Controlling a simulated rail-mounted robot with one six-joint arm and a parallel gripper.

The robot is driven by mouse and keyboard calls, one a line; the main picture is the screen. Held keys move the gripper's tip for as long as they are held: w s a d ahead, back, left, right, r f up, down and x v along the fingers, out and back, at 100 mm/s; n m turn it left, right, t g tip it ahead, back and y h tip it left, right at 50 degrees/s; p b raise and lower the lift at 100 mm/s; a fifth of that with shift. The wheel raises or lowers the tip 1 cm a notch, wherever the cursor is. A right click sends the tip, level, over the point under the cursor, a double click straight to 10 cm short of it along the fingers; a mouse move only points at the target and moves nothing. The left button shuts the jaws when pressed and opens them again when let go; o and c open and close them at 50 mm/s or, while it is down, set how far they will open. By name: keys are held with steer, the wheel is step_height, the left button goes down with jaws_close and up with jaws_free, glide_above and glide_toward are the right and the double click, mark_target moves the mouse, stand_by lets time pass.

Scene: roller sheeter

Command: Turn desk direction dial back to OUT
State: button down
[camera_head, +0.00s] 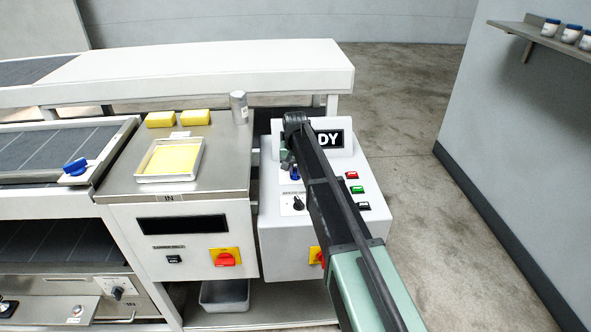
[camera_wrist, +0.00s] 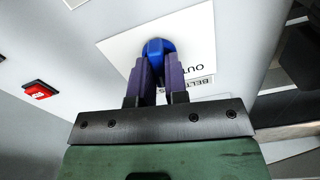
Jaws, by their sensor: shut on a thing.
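The blue direction dial (camera_wrist: 157,47) is between the two fingers of my gripper (camera_wrist: 155,68) in the wrist view. The fingers are shut on it. It sits on a white label plate (camera_wrist: 120,48) with the word OUT and part of the word BELT readable. The fingers hide part of the dial and label, so its pointing direction is unclear. In the head view the dial (camera_head: 294,173) shows beside my arm on the sloped control desk (camera_head: 277,225). My gripper (camera_head: 287,160) is mostly hidden there behind the arm.
The desk carries a display (camera_head: 330,139) with DY showing, a red button (camera_head: 351,175), a green button (camera_head: 357,190) and a black knob (camera_head: 298,204). A steel table with a yellow-filled tray (camera_head: 140,177) stands to the left. Open floor (camera_head: 415,150) lies to the right.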

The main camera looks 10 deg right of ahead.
mark_target(295, 171)
steer(key=n, duration=0.4)
steer(key=shift+n, duration=0.3)
steer(key=shift+a+n, duration=0.1)
steer(key=shift+n, duration=1.5)
steer(key=c, duration=1.1)
jaws_free()
steer(key=shift+c, duration=0.2)
step_height(295, 171, up, 11)
steer(key=p, duration=1.1)
